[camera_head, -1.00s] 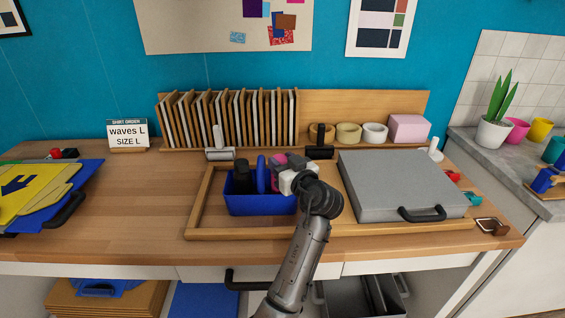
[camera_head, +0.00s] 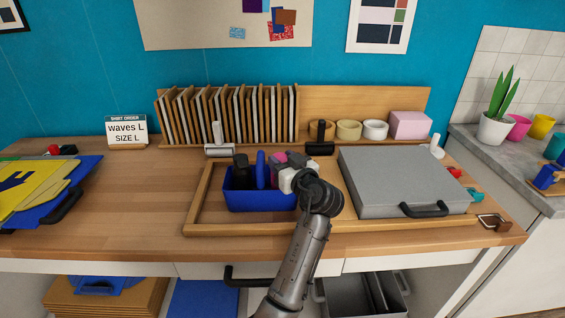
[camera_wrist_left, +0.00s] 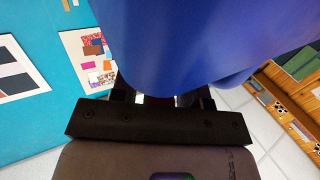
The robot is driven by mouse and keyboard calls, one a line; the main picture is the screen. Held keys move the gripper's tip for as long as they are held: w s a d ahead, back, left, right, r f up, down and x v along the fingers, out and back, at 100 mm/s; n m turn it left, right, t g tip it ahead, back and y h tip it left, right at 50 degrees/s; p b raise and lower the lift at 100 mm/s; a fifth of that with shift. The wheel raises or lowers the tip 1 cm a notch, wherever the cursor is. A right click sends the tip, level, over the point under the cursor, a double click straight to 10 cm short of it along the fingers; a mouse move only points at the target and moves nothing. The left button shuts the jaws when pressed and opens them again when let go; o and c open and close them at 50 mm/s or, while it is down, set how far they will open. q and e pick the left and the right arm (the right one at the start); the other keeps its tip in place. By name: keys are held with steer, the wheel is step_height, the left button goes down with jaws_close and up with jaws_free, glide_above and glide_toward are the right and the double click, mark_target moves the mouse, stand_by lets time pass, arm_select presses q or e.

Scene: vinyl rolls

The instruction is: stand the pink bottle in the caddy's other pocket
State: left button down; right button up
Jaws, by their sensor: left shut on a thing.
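The blue caddy (camera_head: 262,201) stands in the wooden tray at the middle of the bench. A dark bottle (camera_head: 241,166) is in its left pocket, and a blue upright divider or handle (camera_head: 261,170) rises at its middle. The pink bottle (camera_head: 279,158) shows as a small pink top at the caddy's right side. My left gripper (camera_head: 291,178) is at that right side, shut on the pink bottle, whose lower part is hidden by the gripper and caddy. In the left wrist view a large blue surface fills the top, above the gripper (camera_wrist_left: 160,98). My right gripper is out of view.
The wooden tray (camera_head: 193,212) has bare room left of the caddy. A grey box with a black handle (camera_head: 390,180) stands at the right. Rollers (camera_head: 219,148), a rack of frames, tape rolls and a pink block line the back. Yellow and blue sheets lie at left.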

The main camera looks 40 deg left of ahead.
arm_select(q)
steer(key=c, duration=0.8)
jaws_free()
steer(key=shift+o, duration=1.6)
steer(key=o, duration=0.5)
